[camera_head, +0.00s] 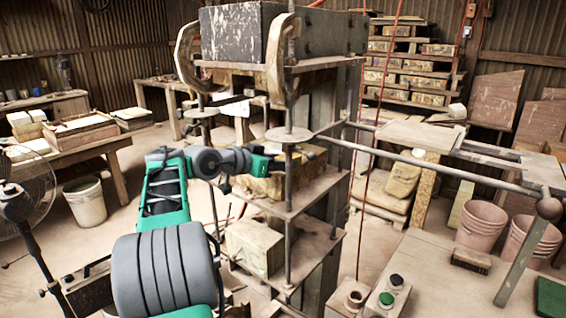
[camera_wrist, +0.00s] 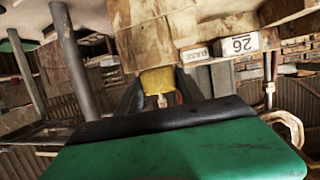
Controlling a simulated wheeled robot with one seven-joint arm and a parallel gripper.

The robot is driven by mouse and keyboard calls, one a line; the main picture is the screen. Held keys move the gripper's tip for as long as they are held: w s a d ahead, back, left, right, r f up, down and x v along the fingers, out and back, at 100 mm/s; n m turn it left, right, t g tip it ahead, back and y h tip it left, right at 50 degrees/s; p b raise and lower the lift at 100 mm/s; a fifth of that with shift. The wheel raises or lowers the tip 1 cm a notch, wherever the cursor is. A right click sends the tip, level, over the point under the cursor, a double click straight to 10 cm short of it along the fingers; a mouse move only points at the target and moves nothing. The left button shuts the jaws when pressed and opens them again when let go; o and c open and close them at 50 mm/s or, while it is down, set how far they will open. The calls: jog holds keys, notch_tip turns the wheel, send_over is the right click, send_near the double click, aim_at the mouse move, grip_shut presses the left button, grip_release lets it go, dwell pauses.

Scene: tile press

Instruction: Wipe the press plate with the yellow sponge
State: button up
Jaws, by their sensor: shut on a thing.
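My gripper (camera_wrist: 160,98) is shut on the yellow sponge (camera_wrist: 157,79), which shows at the far end of the fingers in the wrist view. In the head view my arm reaches in from the lower left, and its end is at the middle level of the tile press (camera_head: 333,120). A yellowish block (camera_head: 262,187) sits on the press's middle shelf (camera_head: 311,198), just below my gripper. The sponge is hard to make out in the head view. I cannot tell whether it touches the press plate, which I cannot clearly pick out.
The press's upright rods (camera_head: 289,170) and long lever bar (camera_head: 440,168) stand close to the arm. A fan (camera_head: 22,200) stands at the left. Pinkish buckets (camera_head: 482,224) are at the right.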

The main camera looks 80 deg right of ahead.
aim_at(294, 153)
jog(key=shift+w+a+f, duration=0.2)
jog(key=shift+w, duration=0.15)
jog(key=shift+w+a+r, duration=0.1)
jog(key=shift+w+a, duration=0.2)
jog(key=shift+a, duration=0.15)
jog(key=shift+s+d, duration=0.5)
jog(key=shift+s, duration=0.1)
jog(key=shift+s+d+r, duration=0.2)
jog(key=shift+s+r, duration=0.25)
jog(key=shift+r, duration=0.35)
jog(key=p+x, duration=0.1)
jog(key=x, duration=0.3)
jog(key=shift+d+f, duration=0.1)
jog(key=shift+d, duration=0.25)
jog(key=shift+w, duration=0.15)
jog(key=shift+a+r+p, duration=0.15)
jog(key=shift+r+p, duration=0.3)
jog(key=shift+d+f, duration=0.35)
jog(key=shift+d, duration=0.3)
jog(key=shift+a+r, duration=0.15)
jog(key=shift+a, duration=0.05)
jog(key=shift+w+a+f+b, duration=0.15)
jog(key=shift+a+f+b, duration=0.1)
jog(key=shift+b, duration=0.1)
jog(key=shift+w+a+b, duration=0.25)
jog(key=shift+w+a, duration=0.1)
jog(key=shift+a, duration=0.25)
jog(key=shift+w+a+b, duration=0.25)
jog(key=shift+w+a, duration=0.05)
jog(key=shift+a, duration=0.25)
